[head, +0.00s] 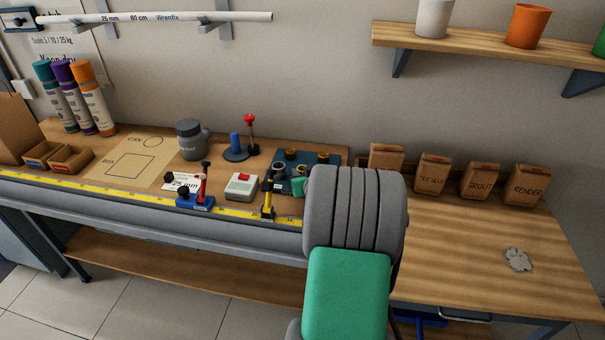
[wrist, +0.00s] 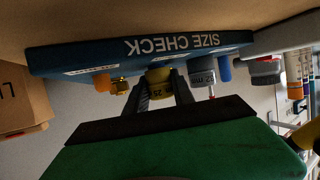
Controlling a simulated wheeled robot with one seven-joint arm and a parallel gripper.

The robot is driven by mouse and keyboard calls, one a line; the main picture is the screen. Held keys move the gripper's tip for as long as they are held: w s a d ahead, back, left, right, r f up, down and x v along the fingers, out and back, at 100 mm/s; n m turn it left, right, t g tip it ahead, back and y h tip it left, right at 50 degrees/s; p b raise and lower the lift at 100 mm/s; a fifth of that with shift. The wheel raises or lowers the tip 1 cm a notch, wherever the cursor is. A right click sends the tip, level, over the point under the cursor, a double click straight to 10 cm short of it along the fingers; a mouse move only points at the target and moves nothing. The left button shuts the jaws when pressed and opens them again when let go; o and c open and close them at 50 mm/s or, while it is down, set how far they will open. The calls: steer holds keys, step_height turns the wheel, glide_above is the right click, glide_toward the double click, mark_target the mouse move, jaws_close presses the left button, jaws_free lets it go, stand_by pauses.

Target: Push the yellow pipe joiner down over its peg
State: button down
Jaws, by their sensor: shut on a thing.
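The yellow joiner marked 25 (wrist: 158,88) is between the two fingers of my gripper (wrist: 161,82), which is shut on it. The wrist picture is upside down. The joiner is at the dark blue size check board (wrist: 120,55); whether it is around its peg or just above it cannot be told. A grey joiner (wrist: 202,73) stands beside the right finger. An orange piece (wrist: 102,83) and a brass-coloured piece (wrist: 119,86) are left of the fingers.
A blue peg on a round base (head: 235,150) and a grey can (head: 189,140) are behind. Several cartons (head: 432,174) line the wall.

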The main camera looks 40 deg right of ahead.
steer(key=c, duration=1)
jaws_free()
steer(key=v, duration=0.7)
steer(key=shift+s+a+r, duration=0.15)
steer(key=shift+s+a, duration=0.1)
steer(key=shift+s, duration=0.15)
